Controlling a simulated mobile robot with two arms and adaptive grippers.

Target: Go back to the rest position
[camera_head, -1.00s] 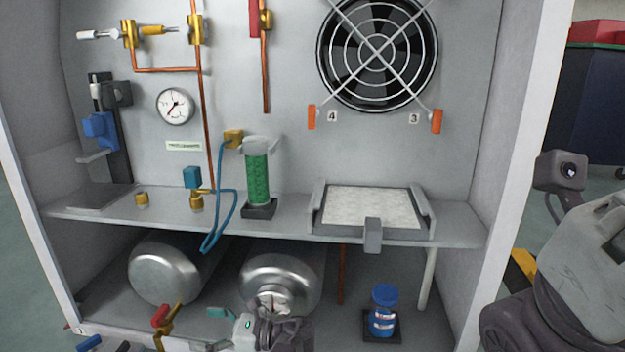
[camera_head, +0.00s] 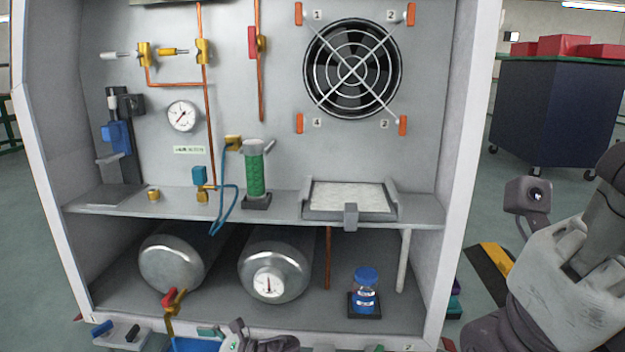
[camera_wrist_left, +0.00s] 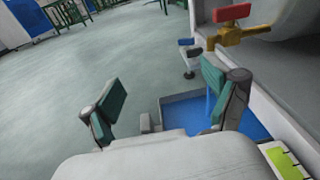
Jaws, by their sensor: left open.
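My left gripper (camera_wrist_left: 158,108) is open and empty in the left wrist view, its two teal-padded fingers wide apart. In the head view it shows only partly at the bottom edge (camera_head: 222,339), low in front of the cabinet (camera_head: 455,170). Behind the fingers in the wrist view are the floor and a blue tray (camera_wrist_left: 185,112). A red-handled brass valve (camera_wrist_left: 232,28) is beyond them, apart from the fingers. My right arm (camera_head: 570,265) is at the right of the head view, outside the cabinet; its gripper is not visible.
The cabinet's shelf holds a green-filled cylinder (camera_head: 255,175) and a white-topped tray (camera_head: 348,197). Below are two metal tanks (camera_head: 172,262) and a blue-capped jar (camera_head: 365,290). A dark cart (camera_head: 555,112) stands at the back right. Open floor (camera_wrist_left: 75,75) lies left of the gripper.

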